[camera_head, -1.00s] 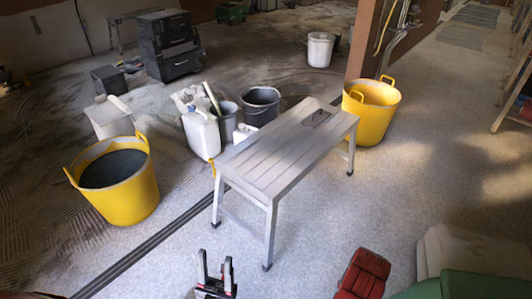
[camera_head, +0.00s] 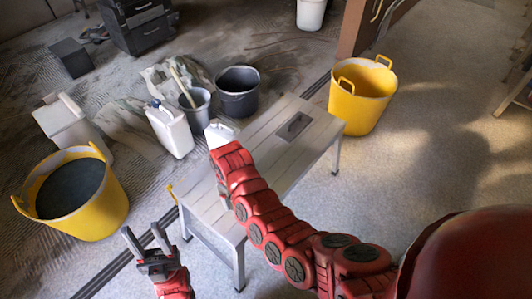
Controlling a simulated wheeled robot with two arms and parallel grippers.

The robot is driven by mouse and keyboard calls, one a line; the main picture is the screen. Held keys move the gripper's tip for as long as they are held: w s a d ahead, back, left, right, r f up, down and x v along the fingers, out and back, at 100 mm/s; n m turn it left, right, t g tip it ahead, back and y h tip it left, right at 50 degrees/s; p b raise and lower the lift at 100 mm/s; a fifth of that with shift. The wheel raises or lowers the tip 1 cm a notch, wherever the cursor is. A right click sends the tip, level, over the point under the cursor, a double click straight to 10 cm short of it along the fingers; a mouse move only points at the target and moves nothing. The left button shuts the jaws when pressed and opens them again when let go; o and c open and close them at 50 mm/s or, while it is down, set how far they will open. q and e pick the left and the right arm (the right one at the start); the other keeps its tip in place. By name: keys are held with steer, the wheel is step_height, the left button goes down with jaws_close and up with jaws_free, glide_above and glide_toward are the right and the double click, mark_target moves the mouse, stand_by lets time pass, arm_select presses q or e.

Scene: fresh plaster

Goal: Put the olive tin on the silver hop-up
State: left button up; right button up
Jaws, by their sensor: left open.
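The silver hop-up (camera_head: 308,152), a slatted metal platform on legs, stands upright on the floor in mid view. No olive tin can be made out. My left gripper (camera_head: 143,233) is at the lower left, in front of the hop-up's near left end, with its two fingers apart and nothing between them. My red right arm comes in from the lower right and crosses in front of the hop-up, covering part of its top.
A yellow tub of dark material (camera_head: 112,203) stands left, and another yellow tub (camera_head: 360,105) stands behind the hop-up's right end. Dark buckets (camera_head: 238,98) and a white jerrycan (camera_head: 172,135) stand behind it.

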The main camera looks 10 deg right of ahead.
steer(key=a+n, duration=0.2)
steer(key=a, duration=0.2)
steer(key=a+f+n+b, duration=0.1)
steer(key=a+n, duration=0.2)
steer(key=a, duration=0.1)
steer(key=a+f+n+b, duration=0.1)
steer(key=a+n, duration=0.1)
steer(key=a, duration=0.2)
steer(key=shift+w+a+f, duration=0.1)
steer(key=shift+a+f, duration=0.05)
steer(key=shift+a, duration=0.2)
steer(key=shift+s+a+n+b, duration=0.75)
steer(key=shift+s+a+n, duration=0.35)
steer(key=shift+a+n, duration=0.6)
steer(key=w+d, duration=0.1)
steer(key=d, duration=0.3)
steer(key=w+d+p, duration=0.1)
steer(key=d, duration=0.4)
steer(key=w+d+f+p, duration=0.1)
steer(key=d, duration=0.4)
steer(key=shift+d+f, duration=0.1)
steer(key=shift+d, duration=0.05)
steer(key=shift+d+f, duration=0.15)
steer(key=shift+f, duration=1.6)
